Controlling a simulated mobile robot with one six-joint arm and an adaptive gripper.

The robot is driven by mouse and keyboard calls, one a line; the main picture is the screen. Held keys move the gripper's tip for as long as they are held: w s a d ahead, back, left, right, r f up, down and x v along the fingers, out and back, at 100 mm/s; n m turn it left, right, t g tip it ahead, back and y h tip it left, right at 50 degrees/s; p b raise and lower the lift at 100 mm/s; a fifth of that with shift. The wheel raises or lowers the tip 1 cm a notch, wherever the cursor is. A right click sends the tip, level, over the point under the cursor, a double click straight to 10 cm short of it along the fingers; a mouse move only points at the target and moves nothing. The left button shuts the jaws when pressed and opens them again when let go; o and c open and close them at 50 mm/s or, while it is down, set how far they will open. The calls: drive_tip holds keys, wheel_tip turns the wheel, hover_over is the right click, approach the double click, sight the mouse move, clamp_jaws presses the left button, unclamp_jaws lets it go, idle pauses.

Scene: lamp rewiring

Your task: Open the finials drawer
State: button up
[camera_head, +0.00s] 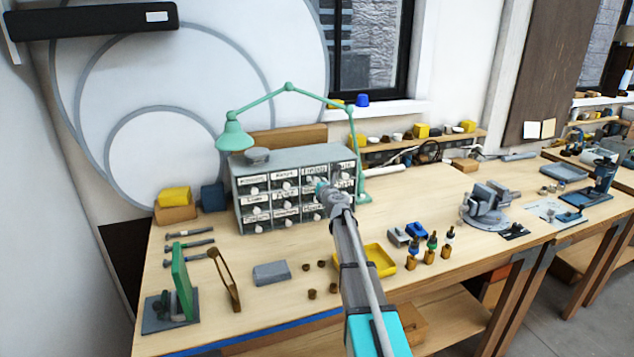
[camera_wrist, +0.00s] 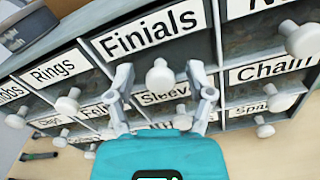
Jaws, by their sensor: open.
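The grey drawer cabinet (camera_head: 241,206) stands on the bench, with labelled drawers and white round knobs. The Finials drawer (camera_wrist: 150,32) is in its top row and looks shut; its label reads clearly in the wrist view. Its white knob (camera_wrist: 160,76) shows between my two fingers. My gripper (camera_wrist: 160,78) is open, one finger on each side of the knob in the picture. I cannot tell whether either finger touches it. In the head view my gripper (camera_head: 324,188) is at the cabinet's right part and hides some of the drawer fronts.
Rings (camera_wrist: 54,68) and Chain (camera_wrist: 268,70) drawers, with protruding knobs, are close to my fingers. A green lamp (camera_head: 234,138) arches over the cabinet. A yellow tray (camera_head: 379,262), a grey box (camera_head: 271,273) and small bottles (camera_head: 431,246) stand in front.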

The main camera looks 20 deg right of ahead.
drive_tip(key=shift+w, duration=0.1)
clamp_jaws()
drive_tip(key=s, duration=1)
idle(0.3)
unclamp_jaws()
drive_tip(key=shift+s, duration=0.2)
drive_tip(key=s, duration=1.1)
drive_tip(key=shift+s, duration=0.4)
